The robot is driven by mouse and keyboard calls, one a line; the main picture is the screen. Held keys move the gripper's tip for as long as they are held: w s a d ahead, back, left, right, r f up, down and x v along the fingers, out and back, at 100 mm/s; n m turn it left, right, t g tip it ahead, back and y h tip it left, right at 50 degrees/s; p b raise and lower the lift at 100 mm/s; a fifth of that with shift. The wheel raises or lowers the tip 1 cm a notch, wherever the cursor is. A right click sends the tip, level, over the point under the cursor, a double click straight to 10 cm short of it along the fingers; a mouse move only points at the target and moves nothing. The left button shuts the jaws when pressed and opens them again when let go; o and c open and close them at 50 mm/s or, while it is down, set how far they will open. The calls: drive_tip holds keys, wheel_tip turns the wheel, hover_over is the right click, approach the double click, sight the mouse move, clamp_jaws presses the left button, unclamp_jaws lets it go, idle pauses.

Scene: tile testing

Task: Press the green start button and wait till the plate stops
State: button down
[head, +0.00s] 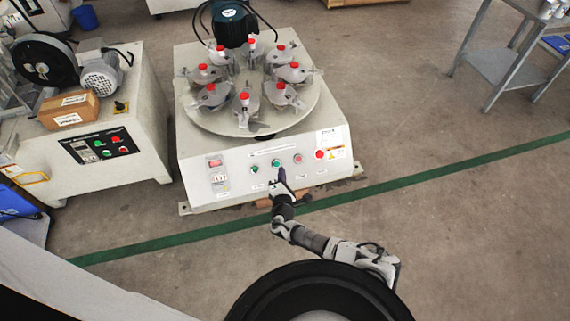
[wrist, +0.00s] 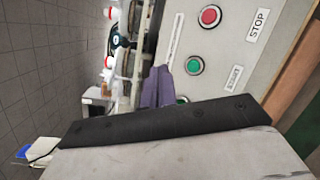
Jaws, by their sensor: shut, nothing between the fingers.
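The tester's front panel (head: 230,184) carries two green buttons and a red one in a row. The green button beside the red one (head: 277,162) is just above my gripper (head: 281,173). My gripper is shut and empty, its dark fingers pointing at the panel. In the wrist view, the fingers (wrist: 158,85) are together, just left of that green button (wrist: 194,65); I cannot tell whether they touch the panel. The red button (wrist: 210,16) has a STOP label. The other green button (wrist: 182,99) is partly hidden. The round plate (head: 222,122) sits on top, bearing several red-capped clamps.
A red knob (head: 319,155) is on the panel's right. Another machine (head: 100,178) with its own buttons stands at left, a cardboard box (head: 68,109) on it. A metal table (head: 505,65) is at the far right. The floor between is clear.

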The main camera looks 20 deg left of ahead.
sight(277, 164)
drive_tip(key=shift+d+f, duration=0.1)
drive_tip(key=shift+d, duration=0.1)
drive_tip(key=w+a+f+b, duration=0.1)
drive_tip(key=b, duration=0.2)
drive_tip(key=w+a+f+b, duration=0.1)
drive_tip(key=w+f+b, duration=0.1)
drive_tip(key=w+a+f+b, duration=0.1)
drive_tip(key=w+f+b, duration=0.1)
drive_tip(key=b, duration=0.1)
drive_tip(key=shift+w+a+f+b, duration=0.1)
drive_tip(key=shift+a+f+b, duration=0.15)
drive_tip(key=shift+b, duration=0.1)
drive_tip(key=shift+w+a+b, duration=0.2)
drive_tip(key=shift+w+b, duration=0.05)
drive_tip(key=shift+b, duration=0.05)
drive_tip(key=shift+f, duration=0.1)
idle(1.7)
drive_tip(key=shift+w+a+f+b, duration=0.2)
drive_tip(key=shift+w+b, duration=0.1)
drive_tip(key=shift+b, duration=0.2)
